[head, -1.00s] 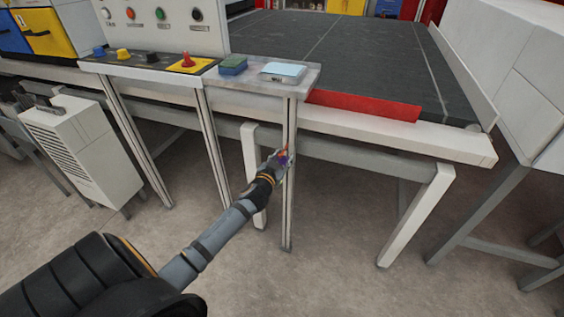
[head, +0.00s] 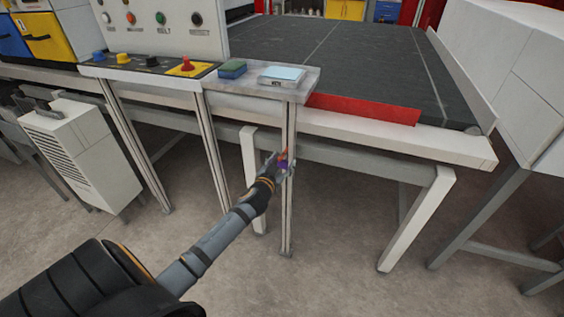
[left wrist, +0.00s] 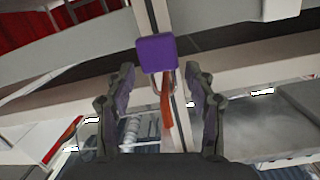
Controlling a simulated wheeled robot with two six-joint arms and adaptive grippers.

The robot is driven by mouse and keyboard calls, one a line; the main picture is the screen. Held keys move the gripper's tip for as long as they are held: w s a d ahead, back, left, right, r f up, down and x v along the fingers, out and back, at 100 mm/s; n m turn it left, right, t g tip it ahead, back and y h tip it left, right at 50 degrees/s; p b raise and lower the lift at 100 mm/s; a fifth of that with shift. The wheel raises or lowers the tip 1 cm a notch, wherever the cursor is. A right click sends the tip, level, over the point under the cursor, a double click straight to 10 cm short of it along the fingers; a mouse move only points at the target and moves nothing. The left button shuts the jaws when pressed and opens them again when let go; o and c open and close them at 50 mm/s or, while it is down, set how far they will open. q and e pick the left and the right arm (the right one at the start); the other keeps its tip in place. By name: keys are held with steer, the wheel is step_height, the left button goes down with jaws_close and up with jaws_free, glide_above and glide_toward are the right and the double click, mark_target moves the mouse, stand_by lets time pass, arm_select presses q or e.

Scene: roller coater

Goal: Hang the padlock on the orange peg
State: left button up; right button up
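The purple padlock (left wrist: 156,54) is just beyond the tips of my left gripper (left wrist: 160,78) in the left wrist view. Its metal shackle (left wrist: 157,83) overlaps the orange peg (left wrist: 167,115); I cannot tell for sure whether the peg passes through it. My left gripper's fingers stand apart, with a gap visible at the padlock's right side. In the head view my left gripper (head: 277,168) is at the grey post (head: 290,210), with the padlock (head: 283,164) small and partly hidden, and orange showing just above it. My right gripper is not in view.
A control panel with a red knob (head: 187,64) is at left. The conveyor's white frame (head: 400,142) runs behind. Floor below is clear.

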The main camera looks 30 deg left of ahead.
arm_select(q)
steer(key=shift+s, duration=0.1)
steer(key=f+p+v, duration=0.1)
steer(key=v, duration=1.9)
steer(key=shift+s+d, duration=0.25)
steer(key=shift+s, duration=0.15)
steer(key=shift+f, duration=0.25)
